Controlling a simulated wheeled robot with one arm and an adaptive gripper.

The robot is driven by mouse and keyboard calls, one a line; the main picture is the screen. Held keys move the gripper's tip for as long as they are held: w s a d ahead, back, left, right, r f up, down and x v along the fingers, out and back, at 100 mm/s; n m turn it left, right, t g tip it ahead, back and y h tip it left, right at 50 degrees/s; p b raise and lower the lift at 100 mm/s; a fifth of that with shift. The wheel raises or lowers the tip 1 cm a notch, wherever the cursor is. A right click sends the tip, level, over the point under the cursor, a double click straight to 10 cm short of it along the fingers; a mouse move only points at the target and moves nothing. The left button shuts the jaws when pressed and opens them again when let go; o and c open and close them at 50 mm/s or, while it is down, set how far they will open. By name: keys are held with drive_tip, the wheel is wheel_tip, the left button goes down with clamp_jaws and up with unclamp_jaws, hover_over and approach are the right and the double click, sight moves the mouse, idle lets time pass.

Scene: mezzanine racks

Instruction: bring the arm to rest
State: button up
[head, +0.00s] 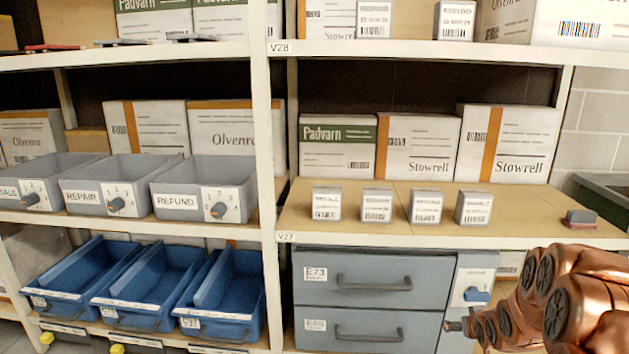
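My copper-coloured arm (590,300) with dark round joint caps comes in at the lower right of the head view. It reaches left, in front of the lower right part of the rack. Its far end, where my gripper (457,326) seems to be, is small and dark. It shows just right of the lower grey drawer, below a panel with a blue knob (476,295). I cannot tell whether it touches the cabinet. The fingers are too small to make out, and nothing held can be seen.
Grey drawers (370,279) with dark handles sit under shelf V27 (400,240). Several small grey labelled boxes stand on that shelf, and a dark red-based block (581,218) lies at its right end. Grey bins (205,188) and blue bins (222,300) fill the left bay.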

drive_tip(key=s+a+r+g+y, duration=0.1)
drive_tip(key=s+a+r+g, duration=0.45)
drive_tip(key=s, duration=0.85)
drive_tip(key=s+a+r+g, duration=0.2)
drive_tip(key=s+a, duration=0.7)
drive_tip(key=s, duration=0.6)
drive_tip(key=s+a+r+g+y, duration=0.1)
drive_tip(key=s+a+r+g, duration=0.3)
drive_tip(key=s+a, duration=0.7)
drive_tip(key=s+d+r+p, duration=0.1)
drive_tip(key=s+r+p, duration=0.1)
drive_tip(key=r+p, duration=0.9)
drive_tip(key=s+d+r+p, duration=0.2)
drive_tip(key=r+p, duration=0.9)
drive_tip(key=r, duration=0.2)
drive_tip(key=shift+s+d+p, duration=0.25)
drive_tip(key=shift+p, duration=0.1)
drive_tip(key=shift+c, duration=0.2)
